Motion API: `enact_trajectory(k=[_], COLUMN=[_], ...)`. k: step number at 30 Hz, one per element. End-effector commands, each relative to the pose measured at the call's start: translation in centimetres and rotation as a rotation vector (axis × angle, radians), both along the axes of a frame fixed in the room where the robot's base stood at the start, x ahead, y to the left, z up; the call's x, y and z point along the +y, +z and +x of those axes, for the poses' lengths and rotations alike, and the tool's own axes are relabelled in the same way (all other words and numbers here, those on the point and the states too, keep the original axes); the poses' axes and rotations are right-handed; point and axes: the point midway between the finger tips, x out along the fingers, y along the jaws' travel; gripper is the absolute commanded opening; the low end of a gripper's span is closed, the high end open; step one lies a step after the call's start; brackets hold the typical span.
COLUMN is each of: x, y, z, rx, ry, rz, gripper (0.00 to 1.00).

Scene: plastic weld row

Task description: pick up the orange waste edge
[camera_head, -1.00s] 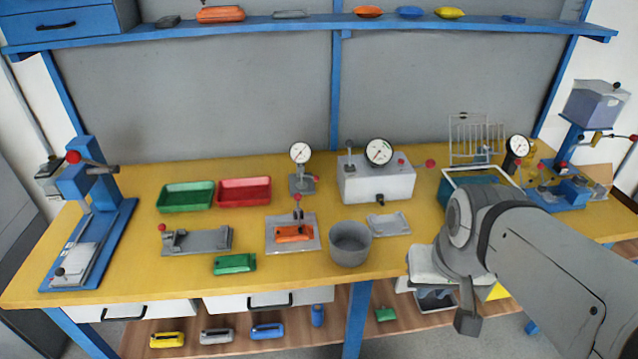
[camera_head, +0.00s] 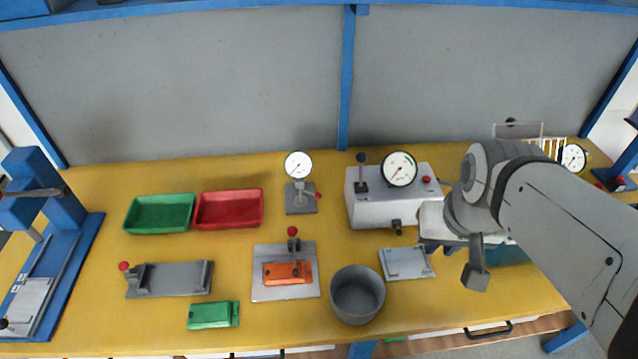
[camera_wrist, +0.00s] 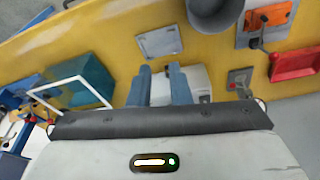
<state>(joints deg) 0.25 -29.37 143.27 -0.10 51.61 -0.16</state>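An orange piece (camera_head: 287,272) lies on a grey plate (camera_head: 262,292) under an upright clamp with a red knob (camera_head: 292,231). I cannot make out a separate waste edge on it. In the wrist view the orange piece (camera_wrist: 278,14) is at the top right, well away from my gripper. My gripper (camera_wrist: 160,68) has its two blue-grey fingers apart with nothing held between them. In the head view my arm reaches in from the right, and the fingers are mostly hidden behind it.
A grey bin (camera_head: 357,296) stands right of the clamp plate. A flat grey plate (camera_head: 407,263) and a white gauge box (camera_head: 392,200) lie between it and my arm. Green (camera_head: 159,213) and red (camera_head: 229,208) trays are behind. A green part (camera_head: 213,315) lies in front.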

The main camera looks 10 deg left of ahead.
Motion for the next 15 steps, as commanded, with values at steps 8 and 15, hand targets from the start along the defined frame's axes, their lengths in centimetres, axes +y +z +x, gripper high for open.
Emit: enact_trajectory(k=[8, 15], x=[0.0, 1.7], y=[0.0, -0.8], z=[0.0, 2.1], rx=[0.001, 0.032], ry=[0.008, 0.356], rz=[-0.002, -0.07], gripper=[0.17, 0.17])
